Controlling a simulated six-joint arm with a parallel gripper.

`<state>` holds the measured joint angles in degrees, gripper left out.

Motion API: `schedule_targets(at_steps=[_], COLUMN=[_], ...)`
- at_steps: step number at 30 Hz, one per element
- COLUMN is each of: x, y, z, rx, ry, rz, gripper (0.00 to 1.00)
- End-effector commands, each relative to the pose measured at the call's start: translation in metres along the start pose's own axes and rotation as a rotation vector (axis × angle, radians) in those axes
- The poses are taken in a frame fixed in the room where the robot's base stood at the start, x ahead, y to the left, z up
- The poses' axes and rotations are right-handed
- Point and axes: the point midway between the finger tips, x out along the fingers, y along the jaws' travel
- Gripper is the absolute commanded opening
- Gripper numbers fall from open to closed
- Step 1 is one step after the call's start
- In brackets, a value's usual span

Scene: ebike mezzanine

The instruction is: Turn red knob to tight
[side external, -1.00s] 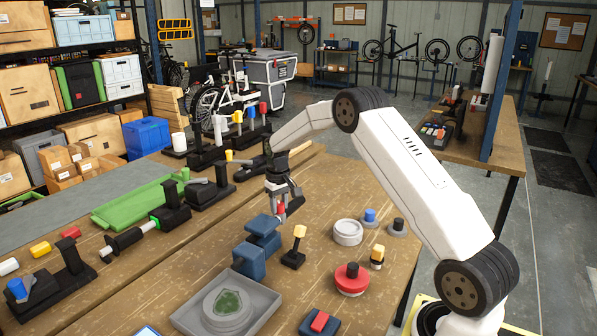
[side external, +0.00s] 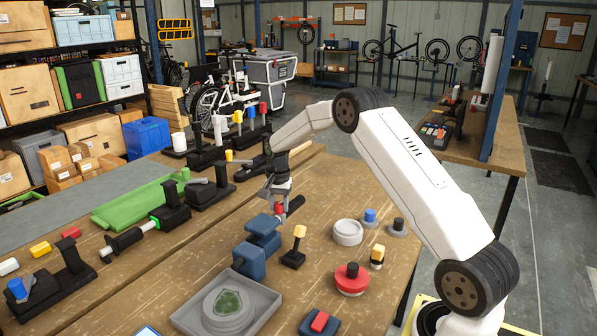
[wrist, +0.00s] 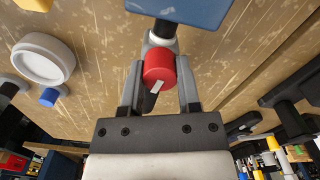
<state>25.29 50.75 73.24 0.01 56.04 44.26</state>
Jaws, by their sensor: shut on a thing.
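The red knob (side external: 279,208) is a short red cylinder between the fingers of my gripper (side external: 277,203), beside a blue vise-like block (side external: 263,229) on the wooden bench. In the wrist view the knob (wrist: 159,72) shows a white mark on its face, tilted toward the lower left. My gripper (wrist: 160,85) is shut on it, with one grey finger on each side. Behind the knob are a grey and black collar (wrist: 162,33) and the blue block (wrist: 185,8). No scale or label for tight is readable.
A yellow-topped black knob (side external: 298,240), a white round cap (side external: 347,232) and a red disc with a black knob (side external: 352,278) stand nearby on the bench. A grey tray (side external: 262,300) lies in front.

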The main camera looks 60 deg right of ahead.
Motion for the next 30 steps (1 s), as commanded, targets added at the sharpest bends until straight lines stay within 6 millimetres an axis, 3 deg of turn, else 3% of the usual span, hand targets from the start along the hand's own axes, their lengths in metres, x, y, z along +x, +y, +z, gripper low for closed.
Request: schedule_targets(at_steps=[9, 22, 23, 24, 26, 30], x=[-0.0015, -0.0015, -0.0015, -0.0014, -0.0012, -0.0007], y=[-0.0005, -0.0005, -0.0005, -0.0005, -0.0004, -0.0002], z=[-0.0008, -0.0008, -0.0008, -0.0008, -0.0007, -0.0004], rx=[0.111, 0.121, 0.121, 0.121, 0.121, 0.120], ry=[0.003, 0.003, 0.003, 0.003, 0.002, 0.002], rz=[-0.002, -0.002, -0.002, -0.002, -0.002, -0.001], gripper=[0.00, 0.00, 0.51, 0.64, 0.77, 0.77])
